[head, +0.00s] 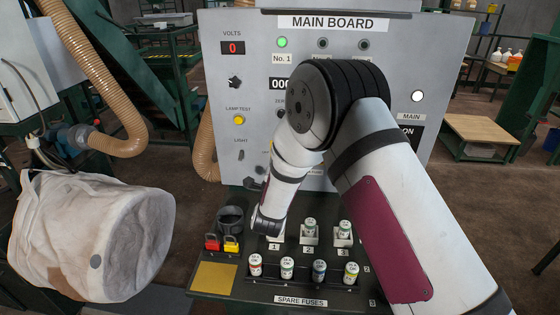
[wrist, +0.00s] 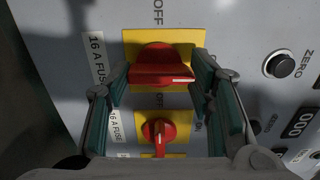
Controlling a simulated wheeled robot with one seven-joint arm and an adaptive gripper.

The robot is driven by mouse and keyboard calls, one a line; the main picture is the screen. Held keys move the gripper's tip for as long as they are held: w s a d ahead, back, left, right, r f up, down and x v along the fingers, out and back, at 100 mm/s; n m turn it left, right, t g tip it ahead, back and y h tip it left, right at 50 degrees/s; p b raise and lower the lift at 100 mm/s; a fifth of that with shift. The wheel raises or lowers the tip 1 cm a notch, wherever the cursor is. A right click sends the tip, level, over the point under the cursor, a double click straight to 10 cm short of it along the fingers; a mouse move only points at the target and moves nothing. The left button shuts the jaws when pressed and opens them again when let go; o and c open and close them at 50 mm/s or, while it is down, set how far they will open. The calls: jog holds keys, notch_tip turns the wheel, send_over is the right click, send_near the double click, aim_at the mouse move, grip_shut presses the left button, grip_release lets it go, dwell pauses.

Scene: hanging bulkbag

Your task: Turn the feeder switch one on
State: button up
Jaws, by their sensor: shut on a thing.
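In the wrist view a red rotary switch knob (wrist: 160,66) sits on a yellow plate (wrist: 135,38). Its handle lies crosswise in the picture, with a white mark at its right end. My gripper (wrist: 163,74) has one finger on each side of this knob and is shut on it. A second red knob (wrist: 157,130), its handle upright in the picture, sits on another yellow plate below. OFF and ON labels show beside the plates. In the head view the green lamp (head: 282,42) above No. 1 is lit; my arm hides the switches and gripper.
The main board (head: 232,75) carries a voltmeter (head: 233,47) reading 0 and several buttons. Below it stand spare fuses (head: 287,267), fuse holders and red and yellow padlocks (head: 212,242). A white bulk bag (head: 85,235) hangs at the left. A ZERO button (wrist: 280,63) is right of my fingers.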

jog(key=o, duration=1.2)
jog(key=shift+c, duration=0.2)
jog(key=s, duration=1.2)
jog(key=shift+a, duration=0.2)
